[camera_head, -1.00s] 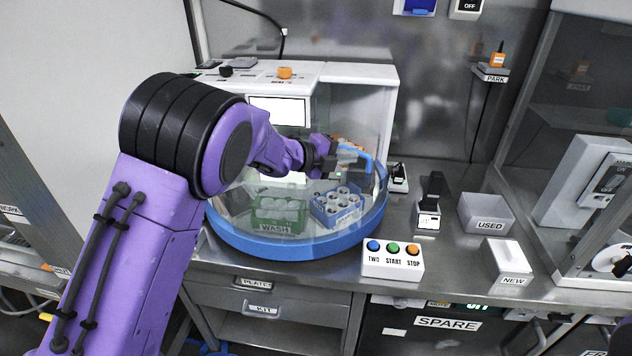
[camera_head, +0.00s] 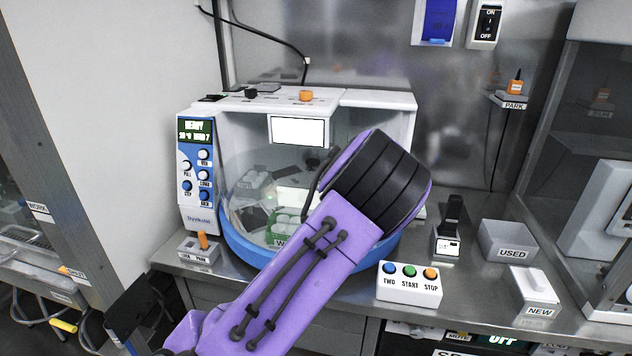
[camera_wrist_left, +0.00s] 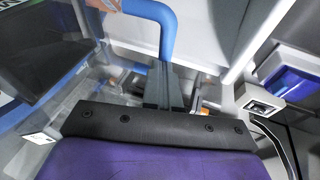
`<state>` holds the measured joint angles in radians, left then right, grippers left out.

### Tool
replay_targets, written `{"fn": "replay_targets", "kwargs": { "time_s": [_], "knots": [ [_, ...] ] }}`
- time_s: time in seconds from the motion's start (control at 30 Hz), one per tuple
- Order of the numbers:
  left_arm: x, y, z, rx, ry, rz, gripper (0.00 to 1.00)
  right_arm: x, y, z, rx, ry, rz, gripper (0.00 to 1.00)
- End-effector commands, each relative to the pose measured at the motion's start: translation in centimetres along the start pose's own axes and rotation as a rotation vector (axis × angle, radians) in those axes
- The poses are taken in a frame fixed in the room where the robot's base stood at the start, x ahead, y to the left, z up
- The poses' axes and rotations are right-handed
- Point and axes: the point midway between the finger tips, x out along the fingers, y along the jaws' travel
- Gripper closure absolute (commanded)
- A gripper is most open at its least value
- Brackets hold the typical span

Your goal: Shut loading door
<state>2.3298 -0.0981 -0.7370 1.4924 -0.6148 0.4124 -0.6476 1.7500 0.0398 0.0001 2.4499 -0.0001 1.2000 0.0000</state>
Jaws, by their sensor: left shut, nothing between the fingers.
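The loading door (camera_head: 243,190) is the clear curved cover at the front of the white bench machine (camera_head: 385,99), above a blue rim (camera_head: 245,252). Its right part is hidden behind my left arm in the head view, so I cannot tell there how far it stands open. A blue bar handle (camera_wrist_left: 168,30) shows at the top of the left wrist view. My left gripper (camera_wrist_left: 163,85) is shut and empty, its fingertips close below the handle; I cannot tell whether they touch it. The gripper is hidden by my arm in the head view. My right gripper is out of view.
A button box (camera_head: 409,283) stands in front of the machine on the right. A USED bin (camera_head: 507,240), a NEW box (camera_head: 534,289) and a small black device (camera_head: 449,225) stand farther right. A small lever box (camera_head: 200,248) stands at the machine's left front.

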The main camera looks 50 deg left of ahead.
Motion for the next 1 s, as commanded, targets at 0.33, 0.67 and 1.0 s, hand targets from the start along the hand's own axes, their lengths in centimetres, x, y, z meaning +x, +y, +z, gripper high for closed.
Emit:
{"fn": "replay_targets", "kwargs": {
  "time_s": [0.33,0.67,1.0],
  "knots": [
    [0.3,-0.2,1.2,-0.010,-0.034,-0.002,1.00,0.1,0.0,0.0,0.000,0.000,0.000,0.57],
    [-0.2,-0.3,1.1,-0.010,-0.032,-0.005,1.00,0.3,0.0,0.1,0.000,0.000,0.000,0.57],
    [-7.8,-0.1,0.8,-0.009,-0.033,-0.006,1.00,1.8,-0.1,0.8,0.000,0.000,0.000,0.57]
  ]
}}
